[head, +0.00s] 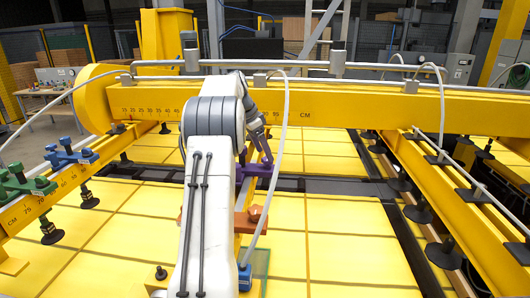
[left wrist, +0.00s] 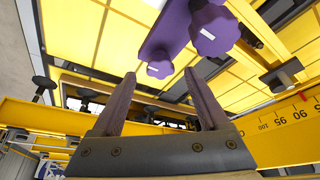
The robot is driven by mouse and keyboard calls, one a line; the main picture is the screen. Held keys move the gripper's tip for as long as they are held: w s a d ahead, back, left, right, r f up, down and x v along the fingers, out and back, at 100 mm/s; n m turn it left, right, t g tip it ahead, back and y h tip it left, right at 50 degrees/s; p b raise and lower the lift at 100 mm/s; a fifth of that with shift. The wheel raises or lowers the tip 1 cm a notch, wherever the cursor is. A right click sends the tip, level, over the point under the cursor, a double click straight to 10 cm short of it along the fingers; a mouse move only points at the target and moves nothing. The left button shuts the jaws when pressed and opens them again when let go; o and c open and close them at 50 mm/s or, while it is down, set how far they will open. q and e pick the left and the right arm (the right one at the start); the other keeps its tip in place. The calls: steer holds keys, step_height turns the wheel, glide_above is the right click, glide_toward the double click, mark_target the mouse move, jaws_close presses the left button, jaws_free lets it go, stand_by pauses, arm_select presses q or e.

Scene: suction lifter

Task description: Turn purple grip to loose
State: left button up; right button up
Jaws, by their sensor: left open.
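The purple grip (head: 250,171) sits on a yellow beam in the middle of the head view, partly hidden behind my left arm. In the left wrist view it is a purple plate with a large lobed knob (left wrist: 214,30) and a smaller knob (left wrist: 160,68). Each knob has a small white mark. My left gripper (head: 264,150) is open beside the grip. In the left wrist view its two grey-purple fingers (left wrist: 160,75) stand apart, with the smaller knob seen between their tips. I cannot tell whether they touch it. My right gripper is not in view.
Green (head: 22,183) and blue (head: 70,156) grips sit on the left beam. A yellow crossbeam (head: 350,97) with a scale spans behind. A pale hose (head: 283,150) hangs close to my gripper.

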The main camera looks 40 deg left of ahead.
arm_select(q)
steer(key=shift+x, duration=1.15)
jaws_close()
